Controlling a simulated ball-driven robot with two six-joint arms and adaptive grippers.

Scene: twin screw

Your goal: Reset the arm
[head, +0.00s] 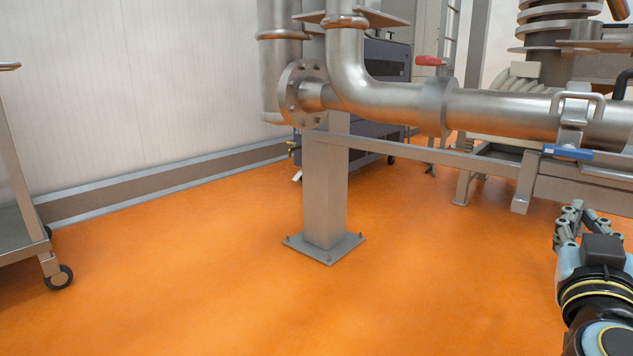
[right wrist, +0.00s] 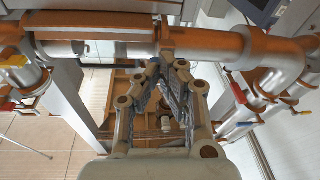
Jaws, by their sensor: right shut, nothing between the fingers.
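My right gripper (head: 573,212) shows at the right edge of the head view, on the light blue and black end of my right arm. It is in front of the pipework, over the orange floor, with nothing in it. In the right wrist view the gripper (right wrist: 167,66) points toward the pipes, its fingers coming together at the tips, shut and empty. My left gripper does not show in the head view.
A square post (head: 325,190) stands mid-floor. A wheeled cart (head: 22,250) is at left. The orange floor (head: 200,270) is clear in front.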

